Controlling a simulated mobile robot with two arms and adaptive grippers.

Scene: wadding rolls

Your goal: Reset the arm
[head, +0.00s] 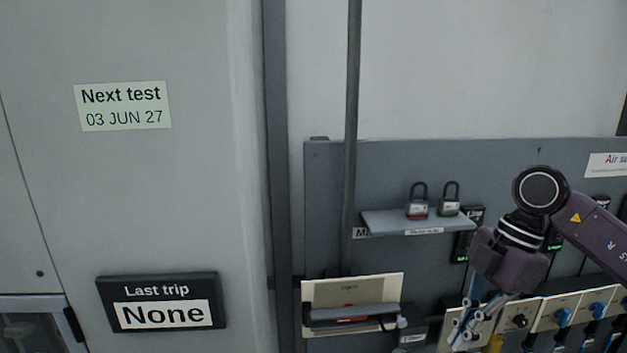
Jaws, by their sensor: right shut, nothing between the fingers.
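My right arm comes in from the right edge, and its dark wrist bends downward in front of the grey panel (330,200). My right gripper (462,338) hangs below that wrist at the lower right, its metal fingers pointing down. It is shut and empty. It is in front of a row of cream switch plates (557,313) with blue handles, and I cannot tell whether it touches them. My left gripper is not in view.
A cream box with a grey bar (352,290) sits below. A vertical pipe (352,120) runs down the panel. A grey cabinet (130,200) fills the left.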

